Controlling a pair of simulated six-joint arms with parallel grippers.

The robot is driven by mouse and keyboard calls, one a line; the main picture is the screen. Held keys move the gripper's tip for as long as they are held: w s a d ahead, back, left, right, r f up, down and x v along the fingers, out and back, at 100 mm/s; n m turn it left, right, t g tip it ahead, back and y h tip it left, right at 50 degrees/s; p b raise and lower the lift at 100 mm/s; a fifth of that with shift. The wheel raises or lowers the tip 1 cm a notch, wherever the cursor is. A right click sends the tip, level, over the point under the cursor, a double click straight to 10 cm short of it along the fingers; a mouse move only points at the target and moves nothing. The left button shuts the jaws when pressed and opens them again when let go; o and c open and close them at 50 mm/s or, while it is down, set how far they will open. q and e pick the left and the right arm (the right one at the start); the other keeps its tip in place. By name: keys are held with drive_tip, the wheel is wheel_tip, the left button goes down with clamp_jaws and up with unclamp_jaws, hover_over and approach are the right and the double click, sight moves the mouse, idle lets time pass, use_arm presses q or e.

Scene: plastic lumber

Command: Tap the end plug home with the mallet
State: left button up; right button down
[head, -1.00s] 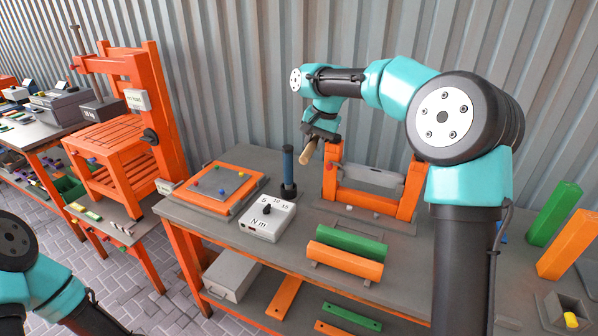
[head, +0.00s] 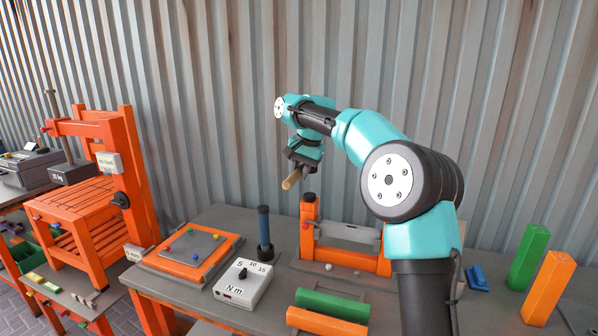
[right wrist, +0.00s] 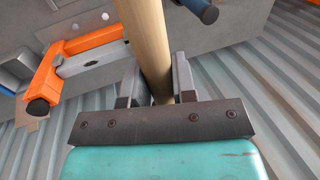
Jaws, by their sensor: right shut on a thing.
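My right gripper (head: 298,165) is shut on a pale wooden handle (head: 291,179), which I take to be the mallet's. The handle also shows between the two fingers in the right wrist view (right wrist: 148,45). I see no mallet head; in the wrist view the handle runs out at the top. A black cap (head: 309,197), probably the end plug, sits on the left post of the orange frame (head: 307,230). The gripper and handle are above it, apart from it. The cap also shows in the right wrist view (right wrist: 38,108). My left gripper is out of view.
A dark blue upright cylinder (head: 264,228) and a white Nm dial box (head: 243,283) stand left of the frame. An orange-edged board (head: 190,250) lies further left. Green (head: 332,305) and orange (head: 325,322) bars lie in front. Upright green (head: 528,258) and orange bars (head: 549,286) stand right.

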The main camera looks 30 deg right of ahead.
drive_tip(key=shift+f, duration=2.55)
drive_tip(key=shift+f, duration=2)
drive_tip(key=shift+r, duration=2.05)
